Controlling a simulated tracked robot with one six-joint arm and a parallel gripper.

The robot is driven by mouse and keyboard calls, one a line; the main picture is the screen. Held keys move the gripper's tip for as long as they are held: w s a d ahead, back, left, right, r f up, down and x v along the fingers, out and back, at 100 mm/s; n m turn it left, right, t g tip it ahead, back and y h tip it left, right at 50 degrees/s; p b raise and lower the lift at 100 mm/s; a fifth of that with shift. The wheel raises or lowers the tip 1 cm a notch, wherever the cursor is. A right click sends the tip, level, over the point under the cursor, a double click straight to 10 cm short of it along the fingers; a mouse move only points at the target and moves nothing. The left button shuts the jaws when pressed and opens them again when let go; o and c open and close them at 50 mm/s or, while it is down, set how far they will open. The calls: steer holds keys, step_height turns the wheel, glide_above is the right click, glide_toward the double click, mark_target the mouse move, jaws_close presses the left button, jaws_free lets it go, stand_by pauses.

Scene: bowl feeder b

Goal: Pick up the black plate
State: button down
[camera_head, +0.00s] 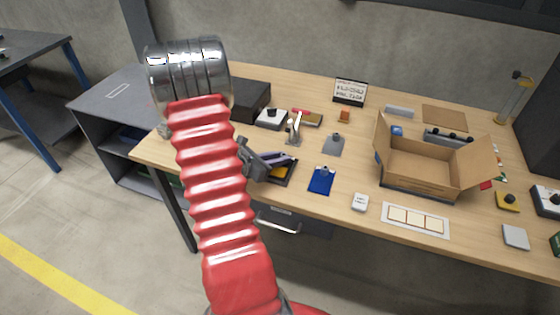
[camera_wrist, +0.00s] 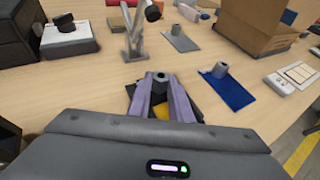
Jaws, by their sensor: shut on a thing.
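The black plate (camera_head: 291,174) lies near the front of the wooden table, left of the blue plate (camera_head: 321,180). In the wrist view its dark edges (camera_wrist: 131,90) show on both sides of my fingers, with a yellow patch between them. My gripper (camera_head: 289,160) reaches over the plate from the left. In the wrist view my gripper (camera_wrist: 161,82) has its purple fingers closed around a small grey round knob (camera_wrist: 161,76) at the plate. The fingers hide much of the plate. I cannot tell whether it is clear of the table.
The blue plate with its knob (camera_wrist: 220,70) is close on the right. A grey plate (camera_head: 333,145) and a metal stand (camera_head: 294,128) are behind. An open cardboard box (camera_head: 420,170) stands further right. A white box with a black knob (camera_head: 271,119) is at the back left.

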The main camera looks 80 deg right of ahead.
step_height(320, 180, up, 18)
steer(key=shift+f, duration=0.15)
stand_by(0.5)
